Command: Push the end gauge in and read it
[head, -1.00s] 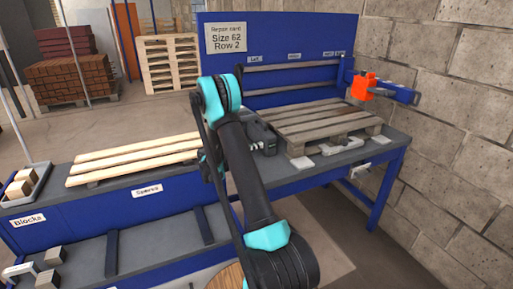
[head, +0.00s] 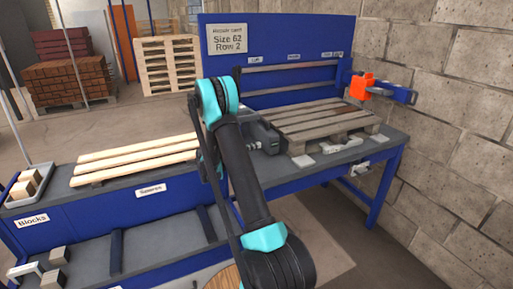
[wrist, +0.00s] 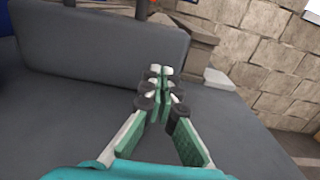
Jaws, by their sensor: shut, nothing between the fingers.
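An orange block (head: 362,87) on a blue bar (head: 392,93) sticks out at the right end of the bench's back panel; it may be the end gauge, but no reading can be made out. A worn wooden pallet (head: 320,121) lies on the bench below and left of it. My gripper (wrist: 158,75) is shut and empty, low over the dark grey bench top in the wrist view. A dark grey box (wrist: 100,45) stands ahead of it on the left, and a pale piece (wrist: 219,80) lies ahead on the right. My arm hides the gripper in the head view.
A blue bench (head: 350,164) with a repair card (head: 228,39) reading "Size 62 Row 2" stands before a block wall. Pale boards (head: 135,160) lie on the spares rack at left. A tray of blocks (head: 29,185) is at far left.

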